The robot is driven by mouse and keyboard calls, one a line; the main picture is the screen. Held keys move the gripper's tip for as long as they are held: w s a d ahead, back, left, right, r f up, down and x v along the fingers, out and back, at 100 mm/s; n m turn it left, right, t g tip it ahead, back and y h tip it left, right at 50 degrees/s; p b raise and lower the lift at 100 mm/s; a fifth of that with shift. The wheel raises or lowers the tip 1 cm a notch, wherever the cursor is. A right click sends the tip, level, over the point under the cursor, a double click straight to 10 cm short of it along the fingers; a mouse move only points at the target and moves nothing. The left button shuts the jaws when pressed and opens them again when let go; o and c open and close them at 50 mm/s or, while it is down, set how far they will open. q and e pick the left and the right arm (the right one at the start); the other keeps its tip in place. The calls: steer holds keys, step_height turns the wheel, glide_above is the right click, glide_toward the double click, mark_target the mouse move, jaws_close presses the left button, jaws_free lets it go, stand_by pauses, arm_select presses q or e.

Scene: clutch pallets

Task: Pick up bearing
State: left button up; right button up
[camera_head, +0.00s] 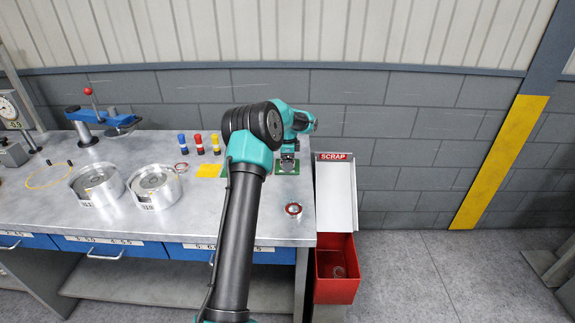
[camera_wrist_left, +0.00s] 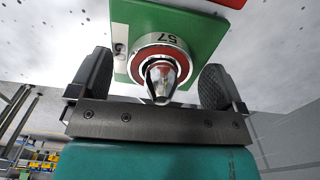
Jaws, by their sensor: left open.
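A bearing (camera_wrist_left: 178,45) with a steel outer ring marked 57 and a red inner face sits on a green pad (camera_wrist_left: 200,34) in the left wrist view. A shiny pointed metal cone (camera_wrist_left: 163,84) shows at its centre; I cannot tell whether it is fixed to the bearing. My left gripper (camera_wrist_left: 155,78) is open, with one dark finger on each side of the bearing and visible gaps between. In the head view my left gripper (camera_head: 288,150) is over the green pad (camera_head: 287,168) at the bench's back right. My right gripper is not in view.
Another red-faced bearing (camera_head: 293,209) lies near the bench's right edge. Two round metal housings (camera_head: 154,187) stand left. Blue, red and yellow small cylinders (camera_head: 199,144) stand behind a yellow pad (camera_head: 210,170). A red scrap bin (camera_head: 336,275) is beyond the right edge.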

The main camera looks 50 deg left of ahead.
arm_select(q)
steer(key=shift+f, duration=0.1)
stand_by(0.4)
steer(key=c, duration=1.2)
steer(key=shift+c, duration=0.2)
step_height(320, 180, up, 10)
steer(key=shift+a, duration=0.1)
steer(key=s+a, duration=0.5)
steer(key=s+a+r, duration=0.1)
steer(key=s+a, duration=0.1)
steer(key=s, duration=0.1)
steer(key=shift+a, duration=0.3)
